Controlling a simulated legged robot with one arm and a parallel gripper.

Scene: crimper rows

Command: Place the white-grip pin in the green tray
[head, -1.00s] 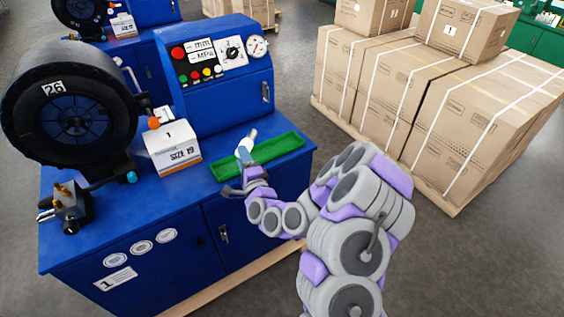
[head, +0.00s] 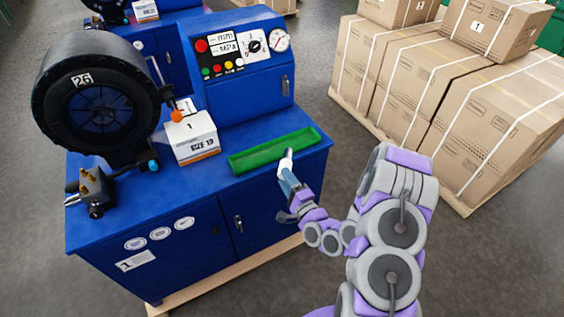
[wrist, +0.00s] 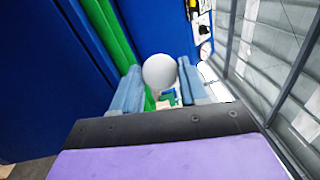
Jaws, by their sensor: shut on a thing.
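The white-grip pin (head: 289,154) is held in my gripper (head: 287,176), near the front edge of the green tray (head: 262,155) in the head view. In the wrist view, the pin's round white end (wrist: 160,71) shows between the two blue-grey fingers of my gripper (wrist: 158,88). The rest of the pin is hidden. The green tray lies on the blue cabinet top and looks empty. In the wrist view its green edge (wrist: 108,30) runs to the left of the pin. I cannot tell whether the pin touches the tray.
The blue machine (head: 237,62) with its control panel stands behind the tray. A white box (head: 192,138) stands left of the tray, beside the large black wheel (head: 98,105). Strapped cartons (head: 480,110) stand on a pallet at right. Open floor lies between cabinet and pallet.

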